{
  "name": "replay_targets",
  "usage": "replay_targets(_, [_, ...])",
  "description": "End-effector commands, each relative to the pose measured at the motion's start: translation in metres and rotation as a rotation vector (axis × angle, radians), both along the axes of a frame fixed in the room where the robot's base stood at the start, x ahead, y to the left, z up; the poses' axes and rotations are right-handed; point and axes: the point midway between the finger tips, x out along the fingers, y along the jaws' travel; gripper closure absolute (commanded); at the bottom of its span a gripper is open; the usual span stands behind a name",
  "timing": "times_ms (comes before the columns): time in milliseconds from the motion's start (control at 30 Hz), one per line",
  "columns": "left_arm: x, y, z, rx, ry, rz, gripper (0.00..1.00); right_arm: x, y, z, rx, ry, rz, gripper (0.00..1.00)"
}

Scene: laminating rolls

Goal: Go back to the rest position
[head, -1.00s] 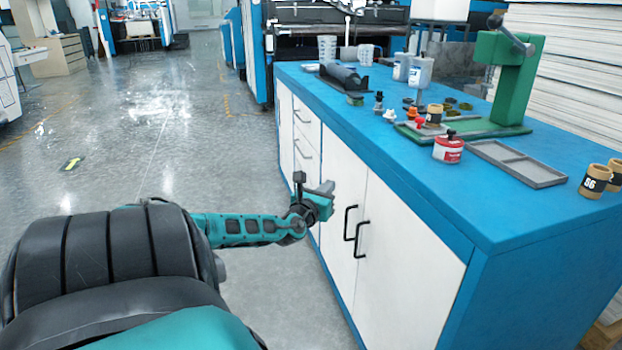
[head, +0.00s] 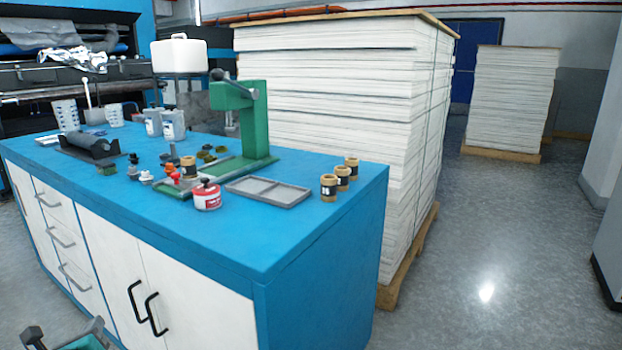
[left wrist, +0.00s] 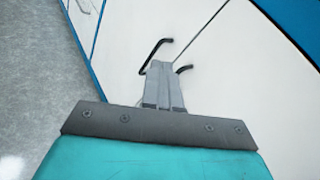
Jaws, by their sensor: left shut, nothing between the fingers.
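My left gripper (head: 84,333) shows at the bottom left edge of the head view, in front of the white cabinet doors and below the countertop. In the left wrist view its two grey fingers (left wrist: 163,86) are shut against each other with nothing between them. They point at the cabinet front, and the black door handles (left wrist: 153,56) show just beyond them. I cannot tell the exact gap to the doors. The rest of my left arm is out of the head view. My right gripper is in neither view.
The blue-topped cabinet (head: 300,232) carries a green press (head: 240,120), a grey tray (head: 268,191), a red-and-white can (head: 207,196) and tan rolls (head: 328,188). A tall paper stack (head: 330,100) stands behind it on a pallet. Open floor (head: 490,270) lies to the right.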

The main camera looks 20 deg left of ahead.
Motion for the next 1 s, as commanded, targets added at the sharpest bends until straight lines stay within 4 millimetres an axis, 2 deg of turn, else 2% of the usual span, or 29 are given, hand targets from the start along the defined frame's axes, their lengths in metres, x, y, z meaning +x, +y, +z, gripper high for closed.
replay_targets(33, [-0.010,-0.029,-0.028,-0.166,-0.015,0.026,1.00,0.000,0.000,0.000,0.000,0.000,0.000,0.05])
replay_targets(100, [-0.023,-0.072,-0.060,-0.409,-0.042,0.074,1.00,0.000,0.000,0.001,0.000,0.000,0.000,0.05])
replay_targets(167, [-0.033,-0.111,-0.083,-0.618,-0.065,0.122,1.00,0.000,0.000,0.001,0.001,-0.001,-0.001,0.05])
replay_targets(200, [-0.040,-0.138,-0.095,-0.756,-0.079,0.157,1.00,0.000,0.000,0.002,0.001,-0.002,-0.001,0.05])
replay_targets(267, [-0.049,-0.181,-0.110,-0.968,-0.102,0.213,1.00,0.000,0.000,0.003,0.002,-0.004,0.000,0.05])
replay_targets(300, [-0.055,-0.210,-0.116,-1.110,-0.117,0.254,1.00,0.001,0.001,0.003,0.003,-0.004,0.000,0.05])
replay_targets(433, [-0.068,-0.299,-0.119,-1.545,-0.165,0.391,1.00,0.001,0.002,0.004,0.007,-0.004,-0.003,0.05])
replay_targets(500, [-0.071,-0.340,-0.111,-1.749,-0.189,0.462,1.00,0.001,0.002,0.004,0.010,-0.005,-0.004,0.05])
replay_targets(600, [-0.074,-0.389,-0.093,-2.015,-0.218,0.559,1.00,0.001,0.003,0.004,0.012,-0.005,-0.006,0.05])
replay_targets(767, [-0.073,-0.452,-0.052,-2.407,-0.262,0.711,1.00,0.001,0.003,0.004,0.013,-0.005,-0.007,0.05])
replay_targets(800, [-0.073,-0.456,-0.039,-2.450,-0.269,0.731,1.00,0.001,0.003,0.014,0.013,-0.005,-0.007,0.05])
replay_targets(833, [-0.073,-0.452,-0.032,-2.431,-0.269,0.726,1.00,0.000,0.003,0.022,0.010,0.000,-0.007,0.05])
replay_targets(1000, [-0.076,-0.445,-0.008,-2.409,-0.282,0.725,1.00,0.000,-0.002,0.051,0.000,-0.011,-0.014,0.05])
